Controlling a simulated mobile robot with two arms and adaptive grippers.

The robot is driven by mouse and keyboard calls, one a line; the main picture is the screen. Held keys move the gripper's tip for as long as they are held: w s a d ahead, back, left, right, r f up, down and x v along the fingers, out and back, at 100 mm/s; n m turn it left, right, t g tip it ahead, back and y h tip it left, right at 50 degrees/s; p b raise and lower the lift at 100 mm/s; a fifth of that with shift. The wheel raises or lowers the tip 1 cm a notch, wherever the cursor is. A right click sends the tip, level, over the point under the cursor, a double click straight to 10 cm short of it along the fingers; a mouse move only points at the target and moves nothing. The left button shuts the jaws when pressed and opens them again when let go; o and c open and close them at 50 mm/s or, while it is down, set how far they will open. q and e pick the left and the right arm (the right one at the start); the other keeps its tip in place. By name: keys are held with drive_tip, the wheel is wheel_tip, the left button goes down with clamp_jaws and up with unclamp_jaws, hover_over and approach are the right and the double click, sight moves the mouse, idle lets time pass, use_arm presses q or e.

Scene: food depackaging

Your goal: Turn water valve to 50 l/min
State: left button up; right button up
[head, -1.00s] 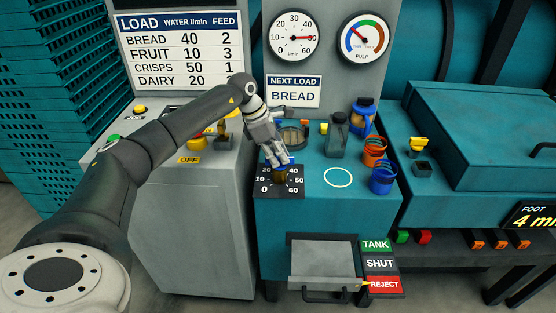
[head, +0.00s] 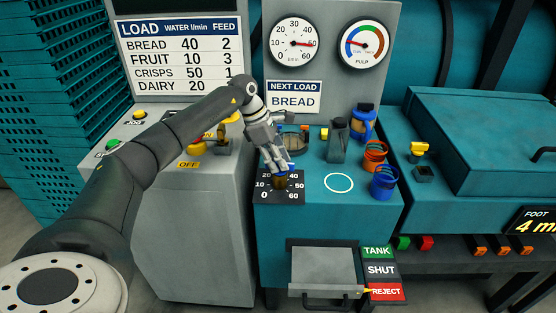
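The water valve is a brass knob with a blue top (head: 282,181) on a black dial plate (head: 267,187) marked 0 to 60, on the teal cabinet. My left gripper (head: 279,172) points down at the valve, with its fingers at the blue top. The fingers cover part of the knob and the plate, so its pointer and the exact grip are hidden. The l/min gauge (head: 294,54) on the grey panel has its red needle pointing right, at about the 50 mark. My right gripper is not in view.
A load sign (head: 181,58) lists water figures. A drawer (head: 324,270) sticks out below.

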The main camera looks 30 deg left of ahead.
use_arm(q)
drive_tip(key=shift+o, duration=0.6)
drive_tip(key=v, duration=1.2)
drive_tip(key=shift+d, duration=0.1)
